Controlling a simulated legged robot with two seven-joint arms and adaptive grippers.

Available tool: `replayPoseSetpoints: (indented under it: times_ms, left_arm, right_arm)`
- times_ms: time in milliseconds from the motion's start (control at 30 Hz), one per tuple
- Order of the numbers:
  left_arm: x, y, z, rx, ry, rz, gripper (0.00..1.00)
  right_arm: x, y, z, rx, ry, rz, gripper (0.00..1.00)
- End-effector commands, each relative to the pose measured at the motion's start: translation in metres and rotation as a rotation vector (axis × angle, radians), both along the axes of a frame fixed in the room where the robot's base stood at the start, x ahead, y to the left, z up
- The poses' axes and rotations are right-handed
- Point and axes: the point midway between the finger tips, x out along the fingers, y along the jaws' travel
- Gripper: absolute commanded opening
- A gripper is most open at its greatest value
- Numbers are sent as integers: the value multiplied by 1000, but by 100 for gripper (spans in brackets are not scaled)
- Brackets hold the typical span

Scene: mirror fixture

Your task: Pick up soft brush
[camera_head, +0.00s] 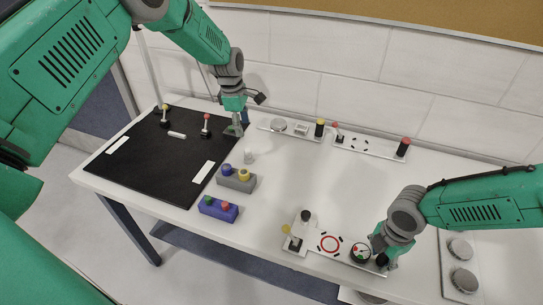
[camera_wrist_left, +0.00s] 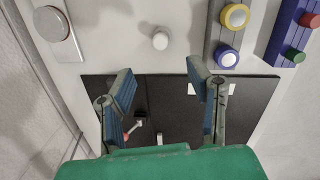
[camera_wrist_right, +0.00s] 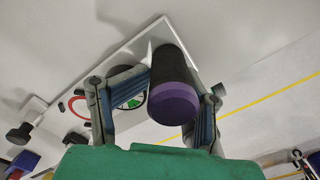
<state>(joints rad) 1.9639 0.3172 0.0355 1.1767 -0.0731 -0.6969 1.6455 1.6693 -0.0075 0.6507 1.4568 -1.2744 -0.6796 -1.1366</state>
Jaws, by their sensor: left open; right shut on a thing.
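I cannot make out a soft brush for certain in any view. My right gripper (camera_head: 383,258) is at the front fixture plate (camera_head: 300,244). In the right wrist view its fingers are closed around a black cylinder with a purple end (camera_wrist_right: 174,102), whose far end reaches the white plate. My left gripper (camera_head: 236,128) is open and empty above the right edge of the black mat (camera_head: 140,165). A small white cylinder (camera_head: 249,156) stands near it on the table; it also shows beyond the open fingers in the left wrist view (camera_wrist_left: 160,40).
Red-topped (camera_head: 206,120) and yellow-topped (camera_head: 165,109) levers stand on the mat. A grey button box (camera_head: 236,182) and a blue one (camera_head: 218,209) are to its right. Fixture strips with yellow-topped (camera_head: 319,128) and red-topped (camera_head: 403,147) cylinders line the back. The table's middle is clear.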

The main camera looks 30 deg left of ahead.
Motion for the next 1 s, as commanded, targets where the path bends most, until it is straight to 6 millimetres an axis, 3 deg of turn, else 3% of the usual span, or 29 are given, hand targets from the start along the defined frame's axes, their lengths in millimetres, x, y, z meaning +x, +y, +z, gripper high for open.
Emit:
replayPoseSetpoints:
  times_ms: [200, 400, 767, 1000]
  left_arm:
    - [-1, 4, 1, -49, 21, 409, 46]
    - [-2, 5, 0, -72, 32, 591, 46]
    - [4, 1, -54, -75, 34, 617, 46]
    - [6, 0, -72, -75, 34, 615, 46]
  right_arm:
    - [0, -1, -1, -2, 1, 0, 0]
    - [0, -1, -1, -2, 1, 0, 0]
    - [0, -1, -1, -2, 1, 0, 0]
    - [0, -1, -1, -2, 1, 0, 0]
